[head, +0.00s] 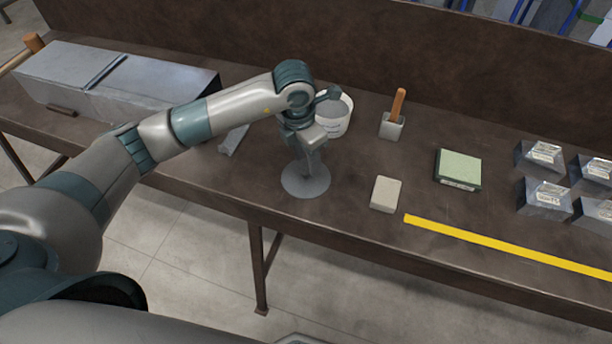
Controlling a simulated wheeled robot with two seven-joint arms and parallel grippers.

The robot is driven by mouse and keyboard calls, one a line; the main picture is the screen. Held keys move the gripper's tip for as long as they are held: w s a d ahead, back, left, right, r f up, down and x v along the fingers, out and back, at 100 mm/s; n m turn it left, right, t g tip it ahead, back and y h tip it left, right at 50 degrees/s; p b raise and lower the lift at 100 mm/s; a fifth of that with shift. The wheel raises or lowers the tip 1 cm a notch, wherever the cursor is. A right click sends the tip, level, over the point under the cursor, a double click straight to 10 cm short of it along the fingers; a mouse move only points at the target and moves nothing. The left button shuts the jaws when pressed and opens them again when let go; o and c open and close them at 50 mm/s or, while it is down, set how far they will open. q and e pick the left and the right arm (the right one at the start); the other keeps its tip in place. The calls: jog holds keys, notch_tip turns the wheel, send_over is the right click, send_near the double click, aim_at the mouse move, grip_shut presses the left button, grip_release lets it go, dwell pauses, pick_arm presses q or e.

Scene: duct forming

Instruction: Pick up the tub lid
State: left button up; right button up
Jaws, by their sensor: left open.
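The tub lid (294,184) is a flat grey disc lying on the brown workbench near its front edge. My left gripper (309,172) points down over the lid, its fingers at or just above the disc's middle. It is open, and I cannot tell whether the fingertips touch the lid. The white tub (336,127) with grey contents stands behind the gripper, partly hidden by my left arm. My right gripper is not in view.
A beige block (386,194) lies right of the lid. A large metal duct piece (120,85) lies at left.

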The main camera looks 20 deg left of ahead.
aim_at(306, 172)
pick_arm(q)
jog(key=shift+f, duration=0.25)
jog(key=f, duration=0.1)
jog(key=f+p, duration=0.2)
jog(key=shift+w+a+f, duration=0.15)
jog(key=shift+a+f, duration=0.1)
jog(key=shift+f, duration=0.5)
jog(key=shift+c, duration=0.6)
grip_shut()
